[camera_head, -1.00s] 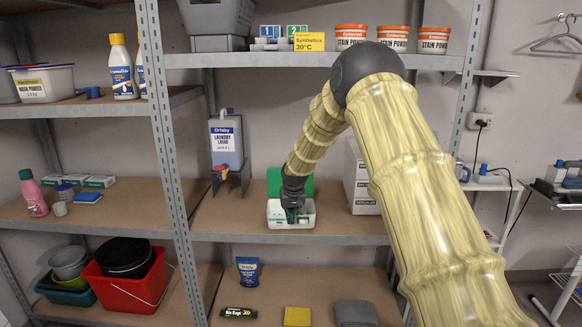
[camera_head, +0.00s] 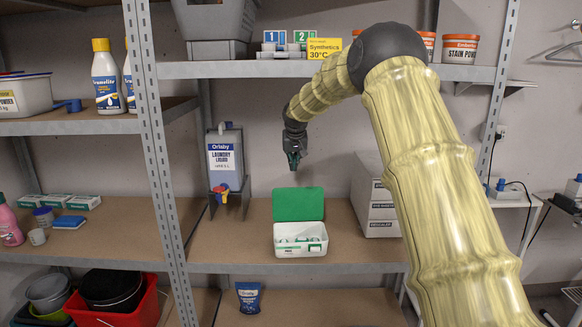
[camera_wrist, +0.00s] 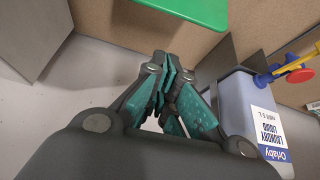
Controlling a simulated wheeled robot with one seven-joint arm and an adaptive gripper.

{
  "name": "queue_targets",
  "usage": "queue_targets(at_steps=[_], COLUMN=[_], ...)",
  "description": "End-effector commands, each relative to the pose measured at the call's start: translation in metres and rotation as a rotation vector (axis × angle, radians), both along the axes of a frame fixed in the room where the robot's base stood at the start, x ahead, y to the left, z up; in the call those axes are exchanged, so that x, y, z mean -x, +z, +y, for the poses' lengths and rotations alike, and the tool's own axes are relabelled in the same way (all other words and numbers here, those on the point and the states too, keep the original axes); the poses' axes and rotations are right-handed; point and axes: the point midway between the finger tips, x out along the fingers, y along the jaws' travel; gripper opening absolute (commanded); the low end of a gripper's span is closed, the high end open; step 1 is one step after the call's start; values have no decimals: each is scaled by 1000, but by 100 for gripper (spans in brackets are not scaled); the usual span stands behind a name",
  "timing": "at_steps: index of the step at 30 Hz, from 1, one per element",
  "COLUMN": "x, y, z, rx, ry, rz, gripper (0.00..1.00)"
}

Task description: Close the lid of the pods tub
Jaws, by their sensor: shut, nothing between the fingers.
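The pods tub (camera_head: 300,240) is a white box on the middle shelf, with several pods visible inside. Its green lid (camera_head: 298,204) stands open, raised at the tub's back edge. Part of the green lid (camera_wrist: 185,8) also shows at the top of the wrist view. My gripper (camera_head: 293,167) is above and behind the lid, apart from it, pointing down. In the wrist view my gripper's teal fingers (camera_wrist: 170,85) are together with nothing between them.
A laundry liquid jug (camera_head: 225,158) on a stand is left of the tub, and also shows in the wrist view (camera_wrist: 245,105). A shelf (camera_head: 270,69) with boxes and tubs is above. Bare shelf surface surrounds the tub.

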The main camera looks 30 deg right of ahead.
Motion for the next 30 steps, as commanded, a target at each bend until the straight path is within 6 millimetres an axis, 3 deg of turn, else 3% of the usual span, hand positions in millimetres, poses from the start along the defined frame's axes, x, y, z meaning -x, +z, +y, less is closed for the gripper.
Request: queue_targets(at_steps=[9,19,23,30], x=[-17,-32,-37,-20], y=[-43,-71,-79,-73], z=[-20,-25,-26,-17], rx=[1,1,1,0], ry=[-10,-7,-6,-5], rz=[5,5,4,3], gripper=[0,0,0,0])
